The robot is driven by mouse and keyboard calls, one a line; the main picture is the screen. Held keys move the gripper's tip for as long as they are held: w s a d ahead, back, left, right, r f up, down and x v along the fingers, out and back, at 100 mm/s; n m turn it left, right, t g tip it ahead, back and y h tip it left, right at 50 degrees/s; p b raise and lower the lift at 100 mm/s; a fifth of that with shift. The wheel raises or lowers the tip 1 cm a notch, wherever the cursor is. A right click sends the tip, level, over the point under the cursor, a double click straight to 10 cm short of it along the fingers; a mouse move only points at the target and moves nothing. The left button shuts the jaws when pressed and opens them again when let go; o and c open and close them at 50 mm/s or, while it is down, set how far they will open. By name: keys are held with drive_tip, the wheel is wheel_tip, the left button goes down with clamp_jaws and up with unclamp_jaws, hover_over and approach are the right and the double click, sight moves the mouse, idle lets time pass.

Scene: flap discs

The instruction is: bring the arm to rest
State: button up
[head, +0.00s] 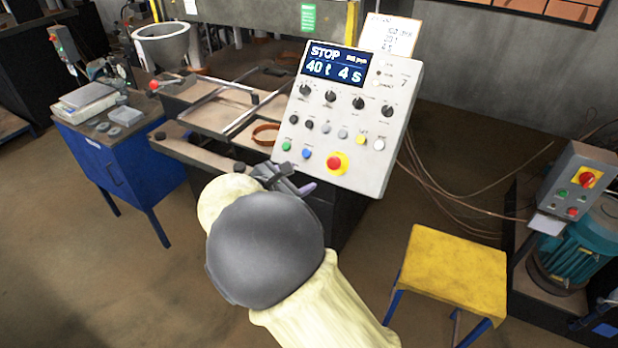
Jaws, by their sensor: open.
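My arm reaches up from the lower right, with its large dark grey joint and cream links in the middle of the head view. My gripper (284,178) is small and dark and shows just past that joint, in front of the lower left corner of the control panel. It is open, and I see nothing held in it. Whether it touches the panel I cannot tell. The white control panel (397,128) has a display reading "STOP" and "40t 4s", rows of knobs and coloured buttons, and a red button on a yellow base.
A machine bench (190,150) with metal rails stands behind my gripper. A blue cabinet (125,170) with a scale is at the left. A yellow stool (455,270) stands at right, near a teal motor (575,250) with a grey switch box. Open floor lies at lower left.

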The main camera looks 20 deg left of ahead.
drive_tip(key=shift+v, duration=1)
drive_tip(key=d+f+m+g+h, duration=0.1)
drive_tip(key=d+f+m+g, duration=0.2)
drive_tip(key=d, duration=0.6)
drive_tip(key=d+f+m+g, duration=0.1)
drive_tip(key=d+m+g, duration=0.2)
drive_tip(key=d+m, duration=0.45)
drive_tip(key=d+f+m+g+h, duration=0.1)
drive_tip(key=d+m+g, duration=0.15)
drive_tip(key=d, duration=0.85)
drive_tip(key=s+d+m+g+y, duration=0.1)
drive_tip(key=s+d+m+y, duration=0.1)
drive_tip(key=s+d+m, duration=0.4)
drive_tip(key=s+d+m+g+y, duration=0.1)
drive_tip(key=s+d+m+y, duration=0.1)
drive_tip(key=s+d+m, duration=0.4)
drive_tip(key=d+m, duration=0.4)
drive_tip(key=shift+f+m+y, duration=0.25)
drive_tip(key=shift+m+y, duration=0.15)
